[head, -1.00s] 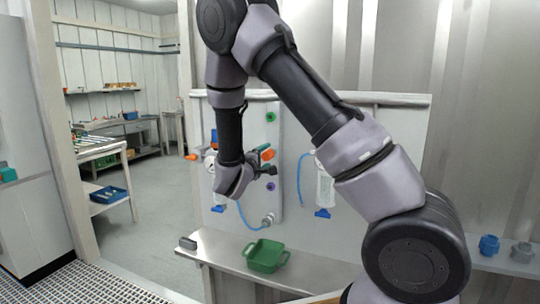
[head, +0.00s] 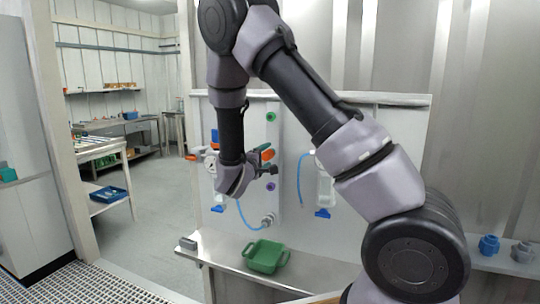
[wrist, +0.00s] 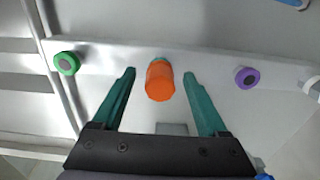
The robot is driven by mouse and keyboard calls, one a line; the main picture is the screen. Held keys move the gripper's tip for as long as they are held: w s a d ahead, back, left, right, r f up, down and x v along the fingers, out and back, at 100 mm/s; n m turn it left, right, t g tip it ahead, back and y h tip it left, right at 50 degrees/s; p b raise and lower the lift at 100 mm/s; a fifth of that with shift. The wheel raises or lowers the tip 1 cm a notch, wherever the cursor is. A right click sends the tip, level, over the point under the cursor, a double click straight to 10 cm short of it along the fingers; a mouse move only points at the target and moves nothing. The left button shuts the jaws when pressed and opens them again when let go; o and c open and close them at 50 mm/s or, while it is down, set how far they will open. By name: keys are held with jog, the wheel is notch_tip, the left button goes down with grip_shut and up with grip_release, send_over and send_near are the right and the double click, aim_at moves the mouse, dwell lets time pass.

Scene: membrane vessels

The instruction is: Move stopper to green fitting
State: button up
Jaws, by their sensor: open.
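The orange stopper (wrist: 160,84) sits on the pale panel strip, with a bit of teal showing behind it in the wrist view. My gripper (wrist: 159,76) is open, with one teal finger on each side of the stopper and visible gaps between. The green fitting (wrist: 67,63) is a ring with a dark centre, to the left on the same strip. In the head view the green fitting (head: 271,117) is above my gripper (head: 269,160), and the stopper (head: 267,154) shows partly at the fingers.
A purple fitting (wrist: 246,77) is on the strip to the right in the wrist view. A blue hose (head: 246,217) hangs below my gripper in the head view. A green bin (head: 266,257) stands on the bench (head: 225,249). Another clear vessel (head: 325,190) hangs to the right.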

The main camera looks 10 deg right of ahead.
aim_at(265, 157)
grip_shut()
jog(key=shift+v, duration=3.05)
notch_tip(265, 157, up, 13)
jog(key=shift+s+a, duration=0.25)
jog(key=shift+s, duration=0.15)
